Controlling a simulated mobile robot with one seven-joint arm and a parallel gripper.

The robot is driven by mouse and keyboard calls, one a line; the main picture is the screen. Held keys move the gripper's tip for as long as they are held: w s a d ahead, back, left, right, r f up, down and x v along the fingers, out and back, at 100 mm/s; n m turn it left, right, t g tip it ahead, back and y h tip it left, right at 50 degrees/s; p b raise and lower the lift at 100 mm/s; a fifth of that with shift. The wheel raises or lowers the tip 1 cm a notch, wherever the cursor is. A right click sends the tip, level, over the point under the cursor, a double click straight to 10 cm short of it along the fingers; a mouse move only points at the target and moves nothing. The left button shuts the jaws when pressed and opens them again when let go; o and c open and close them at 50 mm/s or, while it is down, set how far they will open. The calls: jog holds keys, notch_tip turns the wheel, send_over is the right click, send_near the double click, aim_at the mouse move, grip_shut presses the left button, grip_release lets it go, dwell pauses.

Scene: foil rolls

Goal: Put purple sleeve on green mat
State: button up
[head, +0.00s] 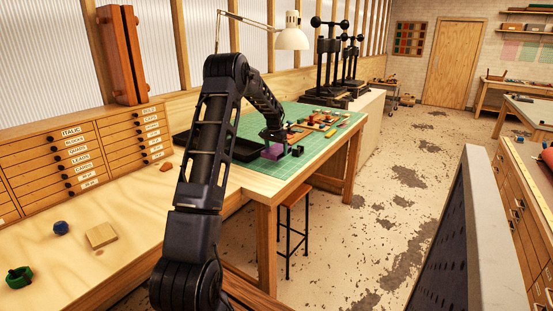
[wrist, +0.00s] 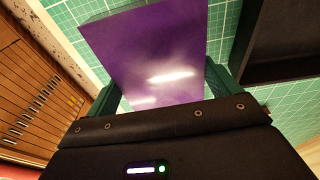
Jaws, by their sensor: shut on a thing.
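The purple sleeve (head: 271,153) is at the end of my arm in the head view, low over the green mat or on it; I cannot tell whether it touches. In the wrist view the purple sleeve (wrist: 150,45) fills the space between the dark green fingers of my gripper (wrist: 160,88). My gripper (head: 275,138) is shut on it. The green mat (head: 311,172) has a white grid and covers much of the far table. It also shows around the sleeve in the wrist view (wrist: 85,10).
A black tray (wrist: 275,75) lies close to the sleeve, on its right in the wrist view. Several small tools and blocks (head: 325,120) lie on the mat beyond my gripper. A white lamp (head: 291,38) and black presses (head: 328,60) stand behind. The mat's front right part is clear.

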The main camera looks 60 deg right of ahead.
aim_at(277, 163)
jog(key=shift+f, duration=2.5)
jog(key=shift+f, duration=0.15)
jog(key=o, duration=0.8)
jog(key=shift+c, duration=0.2)
